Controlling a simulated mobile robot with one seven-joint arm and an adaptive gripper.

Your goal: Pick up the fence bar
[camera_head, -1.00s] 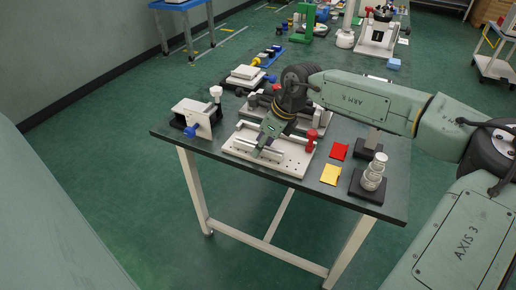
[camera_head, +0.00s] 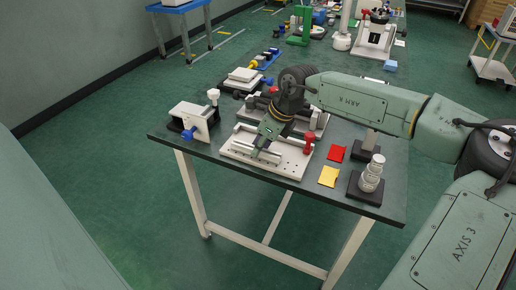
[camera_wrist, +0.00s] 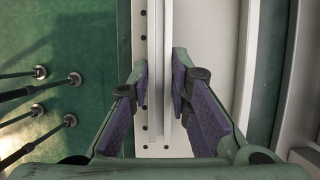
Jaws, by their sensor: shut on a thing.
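The fence bar (camera_wrist: 166,45) is a long pale metal bar, running up and down the wrist view between my fingers. My gripper (camera_wrist: 160,88) has its purple pads on either side of it and is shut on it. In the head view my gripper (camera_head: 259,152) points down at the front of the white fixture plate (camera_head: 290,168), where the bar (camera_head: 241,149) lies low along the plate. I cannot tell whether the bar touches the plate. My fingers hide part of it.
A red knob (camera_head: 309,139) stands at the plate's right end. A white angled fixture (camera_head: 193,120) stands left.

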